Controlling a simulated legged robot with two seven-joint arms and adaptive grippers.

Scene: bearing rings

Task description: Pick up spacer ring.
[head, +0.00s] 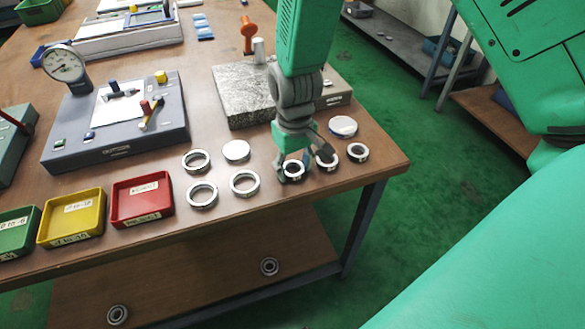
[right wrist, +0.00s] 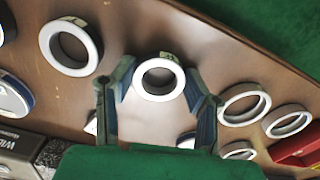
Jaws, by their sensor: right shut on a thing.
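The spacer ring (head: 294,177), a silvery-white ring with a dark hole, is near the front right edge of the table. My right gripper (head: 294,166) points down from above, with its fingers on either side of this ring. In the right wrist view the ring (right wrist: 158,94) sits between the two fingertips (right wrist: 160,84), and the gripper is shut on it. I cannot tell whether it touches the table. A finger partly covers a similar ring (head: 326,167) just to the right. My left gripper is not in view.
Another ring (head: 357,159) lies further right, with a white disc (head: 343,126) behind it. Several rings and a disc (head: 236,150) lie left of the gripper. A granite block (head: 243,95) stands behind. Red (head: 141,214) and yellow (head: 70,236) trays are at left.

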